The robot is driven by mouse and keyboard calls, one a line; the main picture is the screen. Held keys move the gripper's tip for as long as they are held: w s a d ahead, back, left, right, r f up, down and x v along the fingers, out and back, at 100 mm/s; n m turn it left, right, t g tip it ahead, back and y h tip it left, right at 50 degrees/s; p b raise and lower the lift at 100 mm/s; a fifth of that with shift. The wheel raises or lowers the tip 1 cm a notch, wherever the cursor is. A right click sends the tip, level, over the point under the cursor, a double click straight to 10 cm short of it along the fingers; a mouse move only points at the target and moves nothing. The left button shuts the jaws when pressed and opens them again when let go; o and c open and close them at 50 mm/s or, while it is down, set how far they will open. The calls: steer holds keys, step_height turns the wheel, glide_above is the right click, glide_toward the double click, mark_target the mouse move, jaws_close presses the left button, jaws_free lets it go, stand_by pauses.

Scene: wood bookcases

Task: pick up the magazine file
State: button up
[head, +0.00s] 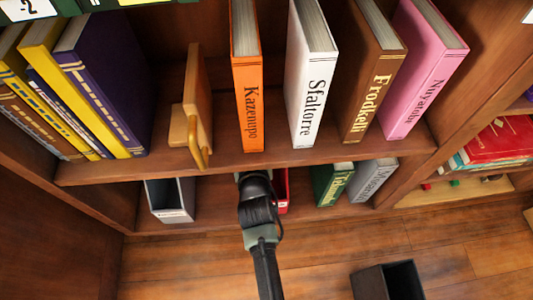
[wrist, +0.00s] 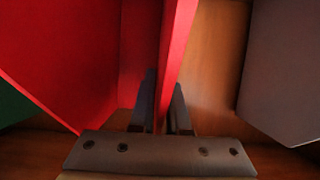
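A red magazine file (head: 282,190) stands on the bottom shelf, mostly hidden behind my arm in the head view. In the wrist view the red file (wrist: 55,55) fills the upper left, and one thin wall of it runs between my fingers. My gripper (wrist: 162,108) has its fingers close together, one on each side of that wall, and looks shut on it. The fingertips are hidden in the head view. A grey magazine file (head: 172,200) with a white label stands on the same shelf to the left; it also shows in the wrist view (wrist: 290,70).
A green book (head: 332,184) and a grey book (head: 372,180) stand right of the red file. The shelf above (head: 180,168) overhangs close to my gripper. A dark open box (head: 388,282) is on the floor at front right.

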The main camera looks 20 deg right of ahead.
jaws_close()
stand_by(1.0)
steer(key=shift+r, duration=0.2)
